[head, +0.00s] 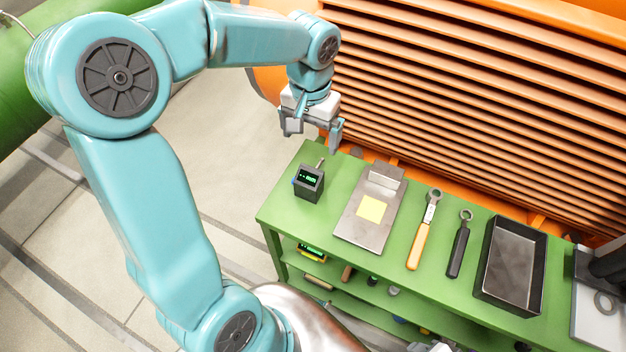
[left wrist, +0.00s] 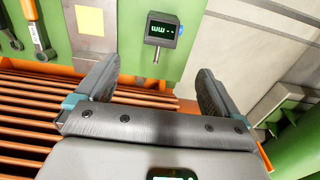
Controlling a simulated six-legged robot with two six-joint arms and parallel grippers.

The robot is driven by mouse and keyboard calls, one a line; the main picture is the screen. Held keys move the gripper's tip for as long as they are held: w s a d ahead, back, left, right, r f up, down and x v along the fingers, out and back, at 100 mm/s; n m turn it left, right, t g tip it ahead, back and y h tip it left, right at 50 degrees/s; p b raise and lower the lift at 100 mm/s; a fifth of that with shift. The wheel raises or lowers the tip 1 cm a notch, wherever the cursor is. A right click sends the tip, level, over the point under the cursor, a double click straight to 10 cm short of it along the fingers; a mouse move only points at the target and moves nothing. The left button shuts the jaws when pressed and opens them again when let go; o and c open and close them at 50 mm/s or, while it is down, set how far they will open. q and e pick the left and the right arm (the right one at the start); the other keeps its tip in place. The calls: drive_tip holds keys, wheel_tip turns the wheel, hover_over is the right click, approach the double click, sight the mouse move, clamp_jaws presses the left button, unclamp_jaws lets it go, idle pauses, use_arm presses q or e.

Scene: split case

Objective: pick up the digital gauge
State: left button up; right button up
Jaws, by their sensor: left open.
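The digital gauge (head: 309,182) is a small dark box with a green lit display and a short metal stem. It stands at the left end of the green table (head: 283,213). In the left wrist view the gauge (left wrist: 161,31) lies ahead of the jaws, between their lines. My left gripper (head: 312,138) is open and empty, above and behind the gauge, apart from it. The fingers also show in the left wrist view (left wrist: 157,85). My right gripper is not in view.
Right of the gauge lies a metal plate (head: 351,226) with a yellow note, then an orange-handled wrench (head: 419,243), a black-handled wrench (head: 459,249) and a black tray (head: 484,284). Orange louvres (head: 440,90) rise behind the table. A lower shelf holds several small items.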

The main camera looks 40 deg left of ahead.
use_arm(q)
hover_over(310, 174)
wheel_tip(310, 174, down, 8)
drive_tip(key=shift+w, duration=0.15)
drive_tip(key=shift+s+a+f, duration=0.1)
drive_tip(key=shift+s+f, duration=0.1)
drive_tip(key=shift+f, duration=0.35)
wheel_tip(310, 174, down, 5)
drive_tip(key=shift+f, duration=0.15)
drive_tip(key=c, duration=1.2)
